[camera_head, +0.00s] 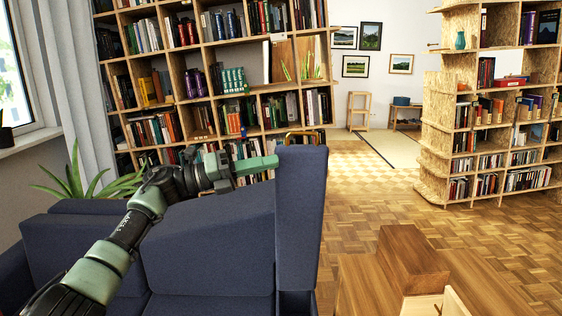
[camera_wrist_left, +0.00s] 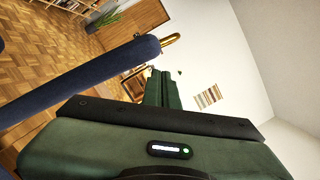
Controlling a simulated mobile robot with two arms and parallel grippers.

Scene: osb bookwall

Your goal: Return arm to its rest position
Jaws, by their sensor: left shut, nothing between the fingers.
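My left arm comes in from the lower left in the head view and reaches across in front of the blue sofa (camera_head: 210,250). My left gripper (camera_head: 276,161) points right, close to the top of the sofa's upright blue end (camera_head: 301,210); I cannot tell whether it touches. Its green fingers are shut with nothing between them. The shut fingers also show in the left wrist view (camera_wrist_left: 163,88), with the blue sofa edge (camera_wrist_left: 100,75) to their left. My right gripper is in neither view.
A tall bookshelf (camera_head: 205,48) full of books stands behind the sofa. A second shelf (camera_head: 465,115) stands at right. A wooden table (camera_head: 365,285) is at the lower right. A plant (camera_head: 75,180) is by the window. Parquet floor (camera_head: 370,200) lies clear between.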

